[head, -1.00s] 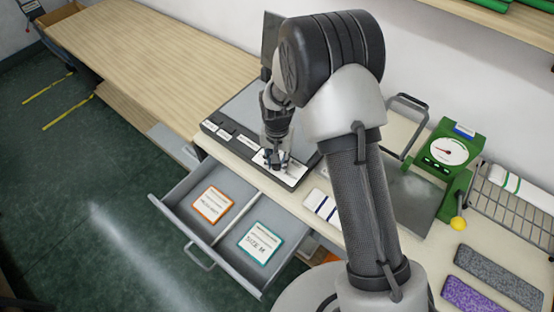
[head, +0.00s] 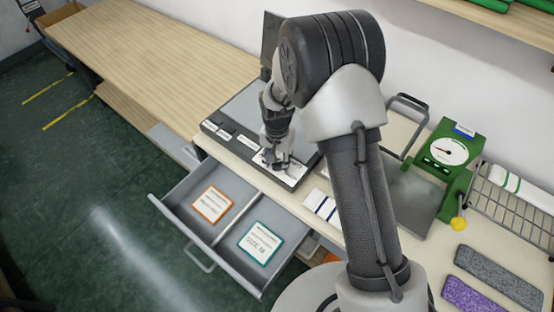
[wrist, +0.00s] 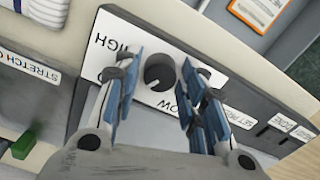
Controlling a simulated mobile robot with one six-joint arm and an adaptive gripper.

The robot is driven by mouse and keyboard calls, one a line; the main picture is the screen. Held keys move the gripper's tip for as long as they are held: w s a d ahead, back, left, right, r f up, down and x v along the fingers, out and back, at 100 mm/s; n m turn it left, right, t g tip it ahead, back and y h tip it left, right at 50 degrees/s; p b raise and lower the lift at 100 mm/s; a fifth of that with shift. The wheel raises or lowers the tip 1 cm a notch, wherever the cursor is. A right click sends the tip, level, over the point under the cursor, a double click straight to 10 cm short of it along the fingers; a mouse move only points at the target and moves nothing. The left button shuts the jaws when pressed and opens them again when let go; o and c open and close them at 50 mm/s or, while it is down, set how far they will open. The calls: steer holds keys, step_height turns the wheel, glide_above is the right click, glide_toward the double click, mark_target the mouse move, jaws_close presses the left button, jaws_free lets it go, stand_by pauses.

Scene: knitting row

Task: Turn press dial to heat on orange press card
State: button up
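The press dial (wrist: 158,72) is a small dark round knob on a white label plate (wrist: 105,65) marked HIGH and LOW. Its white mark points to the lower left in the wrist view. My gripper (wrist: 162,63) is open, with one blue-padded finger on each side of the dial. Gaps show between the knob and both fingers. In the head view my gripper (head: 275,162) is over the press's front panel and hides the dial. The orange press card (head: 212,204) lies in the open drawer; its corner shows in the wrist view (wrist: 258,12). Its print is unreadable.
The drawer (head: 208,240) is open below the press, and a teal-edged card (head: 260,243) marked SIZE M lies in its right half. A green dial gauge (head: 447,152), a wire rack (head: 515,215) and grey and purple knit pieces (head: 498,278) are on the right.

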steer(key=shift+o, duration=1)
step_height(320, 180, up, 12)
